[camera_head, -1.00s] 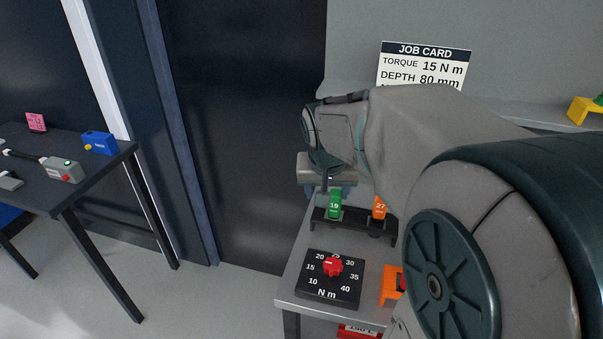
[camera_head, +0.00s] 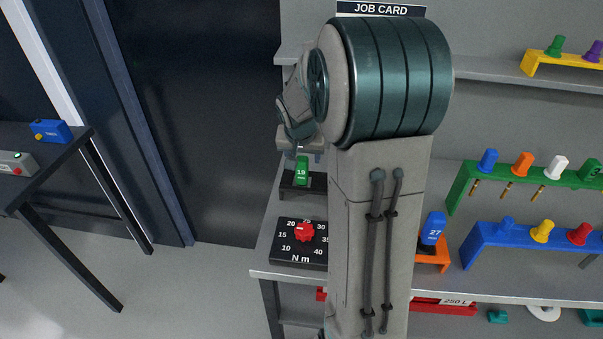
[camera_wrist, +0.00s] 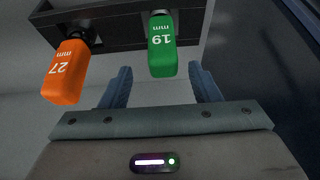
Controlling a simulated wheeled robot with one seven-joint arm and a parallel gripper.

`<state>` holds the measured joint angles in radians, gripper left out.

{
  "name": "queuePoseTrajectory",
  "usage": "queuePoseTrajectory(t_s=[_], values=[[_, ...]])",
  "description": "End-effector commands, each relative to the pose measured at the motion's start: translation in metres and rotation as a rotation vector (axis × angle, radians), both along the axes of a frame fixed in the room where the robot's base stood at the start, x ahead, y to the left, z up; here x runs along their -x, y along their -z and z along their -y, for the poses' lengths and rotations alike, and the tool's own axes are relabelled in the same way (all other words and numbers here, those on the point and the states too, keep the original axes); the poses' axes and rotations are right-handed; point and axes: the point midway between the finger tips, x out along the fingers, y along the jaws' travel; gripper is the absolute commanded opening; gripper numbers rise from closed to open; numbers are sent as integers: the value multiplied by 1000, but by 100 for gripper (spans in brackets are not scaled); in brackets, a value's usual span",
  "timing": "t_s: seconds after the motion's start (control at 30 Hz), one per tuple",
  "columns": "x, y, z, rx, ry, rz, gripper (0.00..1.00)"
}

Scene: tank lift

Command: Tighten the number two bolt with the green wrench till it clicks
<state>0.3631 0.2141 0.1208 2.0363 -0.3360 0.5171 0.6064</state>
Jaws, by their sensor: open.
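The green wrench, marked 19, hangs in a black holder; it shows in the head view (camera_head: 302,171) and in the wrist view (camera_wrist: 162,46). My gripper (camera_wrist: 165,88) is open, with its two blue fingers apart. In the wrist view the green wrench's handle lies between the fingers' directions, slightly beyond the tips, and I cannot tell whether it is touched. In the head view my arm hides most of my gripper. The orange 27 wrench (camera_wrist: 66,72) hangs beside the green one in the wrist view. No number two bolt can be made out.
A black torque dial (camera_head: 299,241) with a red knob sits on the bench in front of the holder. Green (camera_head: 463,189) and blue (camera_head: 482,240) racks stand farther right. A dark table (camera_head: 75,150) is at left.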

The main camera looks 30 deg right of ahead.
Motion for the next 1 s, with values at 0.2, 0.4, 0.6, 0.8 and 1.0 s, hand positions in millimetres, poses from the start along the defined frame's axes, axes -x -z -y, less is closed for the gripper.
queuePoseTrajectory(t_s=[0.2,0.4,0.6,0.8,1.0], values=[[-10,21,3,-1,-1,-4,56],[-18,42,8,0,-1,-3,56],[-21,46,9,0,0,0,56],[-20,46,9,0,-1,0,34],[-21,45,9,0,-1,1,0]])
